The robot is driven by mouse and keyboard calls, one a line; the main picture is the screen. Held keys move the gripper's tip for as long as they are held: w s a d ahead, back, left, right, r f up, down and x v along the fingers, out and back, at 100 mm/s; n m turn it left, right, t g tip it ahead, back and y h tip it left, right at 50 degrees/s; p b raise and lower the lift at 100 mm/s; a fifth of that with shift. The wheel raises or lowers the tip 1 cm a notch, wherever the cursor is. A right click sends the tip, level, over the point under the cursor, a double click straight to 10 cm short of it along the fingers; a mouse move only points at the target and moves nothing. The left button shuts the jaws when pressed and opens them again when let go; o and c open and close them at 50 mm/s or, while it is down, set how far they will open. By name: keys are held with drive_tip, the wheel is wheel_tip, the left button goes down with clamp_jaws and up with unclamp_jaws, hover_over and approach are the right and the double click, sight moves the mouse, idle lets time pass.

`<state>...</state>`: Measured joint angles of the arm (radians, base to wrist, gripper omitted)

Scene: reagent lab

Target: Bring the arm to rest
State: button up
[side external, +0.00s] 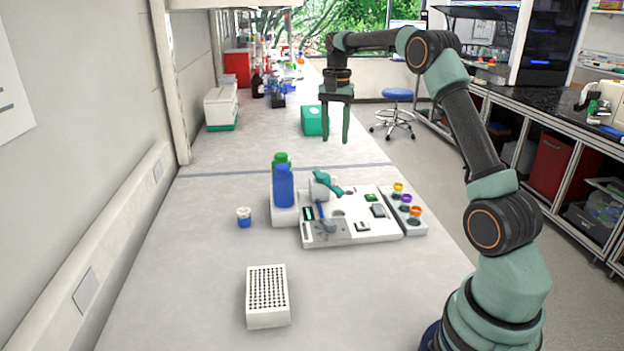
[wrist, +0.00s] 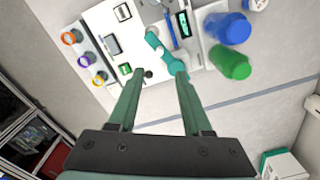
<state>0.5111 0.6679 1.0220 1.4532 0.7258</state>
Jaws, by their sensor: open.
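My gripper (side external: 335,122) hangs from the raised, outstretched arm, fingers pointing down, well above the bench (side external: 200,270). Its two green fingers are apart with nothing between them. In the wrist view my gripper (wrist: 157,90) is also open, with its fingers toward the white workstation board (wrist: 105,20). In the side view the board (side external: 350,235) lies on the bench below and nearer the camera, clear of the fingers.
A blue bottle (side external: 284,187) and a green bottle (side external: 280,160) stand at the board's left. A white tip rack (side external: 267,296) and a small blue-and-white cup (side external: 244,217) are on the bench. A green box (side external: 313,120) stands beyond. The left front bench is clear.

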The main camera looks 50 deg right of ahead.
drive_tip(key=s+a+r+n+t, duration=0.1)
drive_tip(key=s+a+r+n, duration=0.25)
drive_tip(key=a, duration=0.35)
drive_tip(key=s+a+r+n+t, duration=0.2)
drive_tip(key=a+r+n, duration=0.15)
drive_tip(key=a, duration=0.45)
drive_tip(key=s+a+f+n+t, duration=0.1)
drive_tip(key=s+a+f+n, duration=0.1)
drive_tip(key=s+a, duration=0.3)
drive_tip(key=s+a+f+n+t, duration=0.1)
drive_tip(key=s+a+f+n, duration=0.1)
drive_tip(key=s+a+n, duration=0.3)
drive_tip(key=shift+s+a+f+t, duration=0.25)
drive_tip(key=shift+s+f+t, duration=0.05)
drive_tip(key=shift+s, duration=0.4)
